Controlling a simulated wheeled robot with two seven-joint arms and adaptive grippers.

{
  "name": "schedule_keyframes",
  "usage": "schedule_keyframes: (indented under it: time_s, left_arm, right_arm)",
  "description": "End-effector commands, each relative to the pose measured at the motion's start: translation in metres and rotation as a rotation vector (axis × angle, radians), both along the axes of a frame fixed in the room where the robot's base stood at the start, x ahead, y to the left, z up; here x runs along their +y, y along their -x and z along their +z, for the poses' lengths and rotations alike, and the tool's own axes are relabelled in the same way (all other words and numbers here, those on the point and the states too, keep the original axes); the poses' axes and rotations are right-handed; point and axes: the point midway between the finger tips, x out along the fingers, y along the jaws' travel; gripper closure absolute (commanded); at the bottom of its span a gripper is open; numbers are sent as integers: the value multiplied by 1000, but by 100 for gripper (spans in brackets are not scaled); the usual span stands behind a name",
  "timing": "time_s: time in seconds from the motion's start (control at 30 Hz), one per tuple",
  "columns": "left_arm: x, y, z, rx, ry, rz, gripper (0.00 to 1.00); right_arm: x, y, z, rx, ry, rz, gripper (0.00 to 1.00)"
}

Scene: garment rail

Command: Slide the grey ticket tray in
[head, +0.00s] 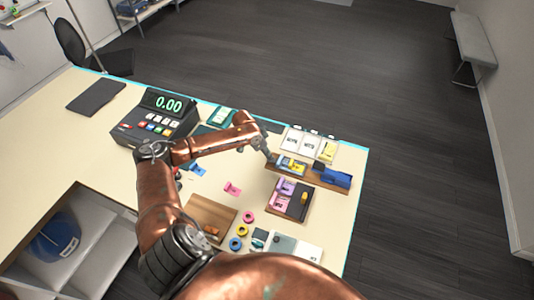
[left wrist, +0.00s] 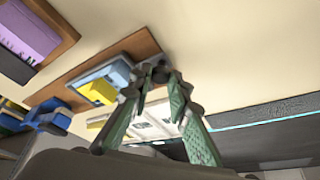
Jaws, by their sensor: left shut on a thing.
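My left gripper (head: 269,158) reaches over the counter to the left end of a wooden board. It is shut at the end of a small blue-grey tray (head: 284,161), which carries a yellow block (head: 297,166). In the left wrist view, the fingertips (left wrist: 157,74) meet at the near end of that tray (left wrist: 112,74), and the yellow block (left wrist: 99,92) sits on it. The tray lies on the brown board (left wrist: 80,71). The fingers hide the exact place of contact. My right gripper is not in view.
A blue object (head: 335,178) stands at the board's right end. White cards (head: 309,143) lie behind it. A wooden-rimmed tray (head: 273,204) with purple and pink items is in front. A cash register (head: 157,120) stands to the left.

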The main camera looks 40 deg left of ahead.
Motion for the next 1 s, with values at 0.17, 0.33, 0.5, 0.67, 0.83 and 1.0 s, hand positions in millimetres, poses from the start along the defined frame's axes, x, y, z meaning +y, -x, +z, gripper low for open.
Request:
schedule_keyframes:
  time_s: [0.17,0.33,0.5,0.67,0.83,1.0]
  left_arm:
    - [-41,-12,4,-1,9,-5,100]
    - [-65,-20,2,1,6,-3,100]
    - [-69,-21,0,-1,4,-2,100]
    - [-70,-21,0,-1,6,-3,100]
    - [-70,-21,0,-1,6,-3,73]
    - [-69,-21,0,-1,4,-2,66]
  right_arm:
    - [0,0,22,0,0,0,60]
    - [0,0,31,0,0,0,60]
    - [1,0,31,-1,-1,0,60]
    - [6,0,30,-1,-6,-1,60]
    - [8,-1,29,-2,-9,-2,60]
    - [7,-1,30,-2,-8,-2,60]
